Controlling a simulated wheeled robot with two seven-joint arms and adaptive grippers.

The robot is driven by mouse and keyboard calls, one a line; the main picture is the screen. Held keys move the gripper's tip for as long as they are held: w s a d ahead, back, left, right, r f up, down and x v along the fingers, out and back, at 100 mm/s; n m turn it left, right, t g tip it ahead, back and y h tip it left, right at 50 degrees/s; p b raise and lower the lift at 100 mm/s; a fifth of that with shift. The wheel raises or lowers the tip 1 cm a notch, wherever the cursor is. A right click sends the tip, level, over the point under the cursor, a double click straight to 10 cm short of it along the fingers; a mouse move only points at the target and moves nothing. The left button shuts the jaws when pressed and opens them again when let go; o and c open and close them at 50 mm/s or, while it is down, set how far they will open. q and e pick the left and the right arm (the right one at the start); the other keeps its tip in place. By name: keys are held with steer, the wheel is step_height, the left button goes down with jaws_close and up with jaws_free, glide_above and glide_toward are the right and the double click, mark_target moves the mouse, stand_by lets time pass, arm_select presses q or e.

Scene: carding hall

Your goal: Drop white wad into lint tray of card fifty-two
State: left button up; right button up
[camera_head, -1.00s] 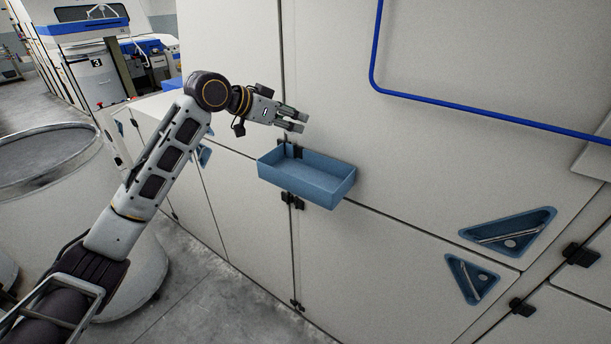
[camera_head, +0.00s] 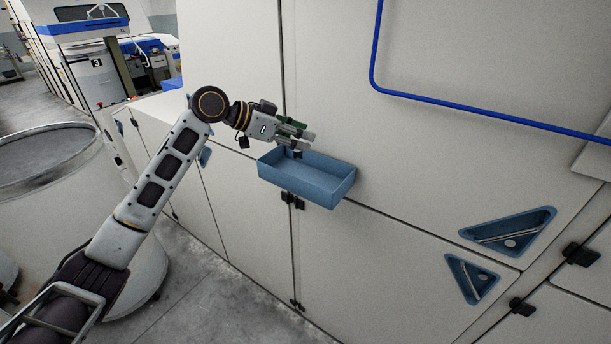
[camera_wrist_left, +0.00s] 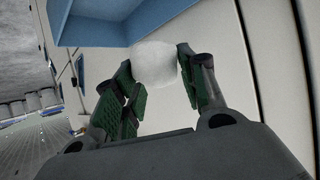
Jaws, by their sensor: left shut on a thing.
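The lint tray (camera_head: 305,180) is a blue open box fixed to the pale machine front in the head view. Its blue wall also shows at the top of the left wrist view (camera_wrist_left: 135,22). My left gripper (camera_head: 308,140) is just above the tray's back left part. In the left wrist view, my left gripper (camera_wrist_left: 155,75) is shut on the white wad (camera_wrist_left: 155,65), a rounded pale lump between its fingertips. The wad cannot be made out in the head view. My right gripper is not in view.
Pale machine panels (camera_head: 370,260) stand close behind and below the tray. A blue pipe (camera_head: 440,102) runs along the upper panel. Two blue triangular recesses with handles (camera_head: 508,231) lie at lower right. A large pale can (camera_head: 55,200) stands at left.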

arm_select(q)
steer(key=shift+f, duration=0.25)
steer(key=shift+f+b, duration=2.6)
steer(key=shift+f, duration=0.15)
steer(key=o, duration=0.9)
steer(key=shift+s+a+r, duration=0.15)
steer(key=shift+a+r, duration=0.1)
steer(key=shift+a, duration=0.2)
steer(key=v, duration=1.1)
steer(key=shift+f, duration=0.1)
